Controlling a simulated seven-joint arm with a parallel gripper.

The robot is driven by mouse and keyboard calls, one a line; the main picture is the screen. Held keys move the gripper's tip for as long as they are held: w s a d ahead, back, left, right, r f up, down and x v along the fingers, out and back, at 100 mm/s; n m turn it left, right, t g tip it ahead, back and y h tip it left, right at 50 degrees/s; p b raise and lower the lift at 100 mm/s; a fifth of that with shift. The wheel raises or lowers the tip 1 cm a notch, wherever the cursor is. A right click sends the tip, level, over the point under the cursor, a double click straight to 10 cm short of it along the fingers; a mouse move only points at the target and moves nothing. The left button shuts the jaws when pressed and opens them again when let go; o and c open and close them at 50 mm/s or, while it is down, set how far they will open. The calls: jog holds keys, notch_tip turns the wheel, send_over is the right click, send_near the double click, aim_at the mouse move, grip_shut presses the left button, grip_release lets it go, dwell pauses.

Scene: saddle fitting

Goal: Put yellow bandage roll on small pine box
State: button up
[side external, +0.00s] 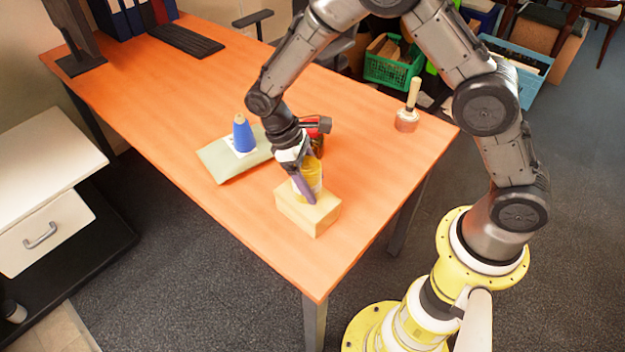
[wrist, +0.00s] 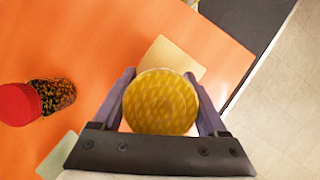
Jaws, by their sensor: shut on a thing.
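The yellow bandage roll (side external: 313,174) is held between the two fingers of my gripper (side external: 300,186). In the wrist view the round yellow end of the roll (wrist: 160,102) fills the gap between the fingers (wrist: 162,105). The small pine box (side external: 307,211) stands on the orange table under the roll. In the wrist view the box (wrist: 172,55) shows behind the roll, which hides much of it. The roll is upright over the box top; I cannot tell whether its underside touches the box.
A jar with a red lid (wrist: 18,104) stands close by, partly behind my gripper in the side view. A wooden-handled tool (side external: 408,115) is at the right. The front table edge is near the box.

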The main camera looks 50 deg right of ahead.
jog(key=shift+f, duration=0.15)
jog(key=o, duration=1.3)
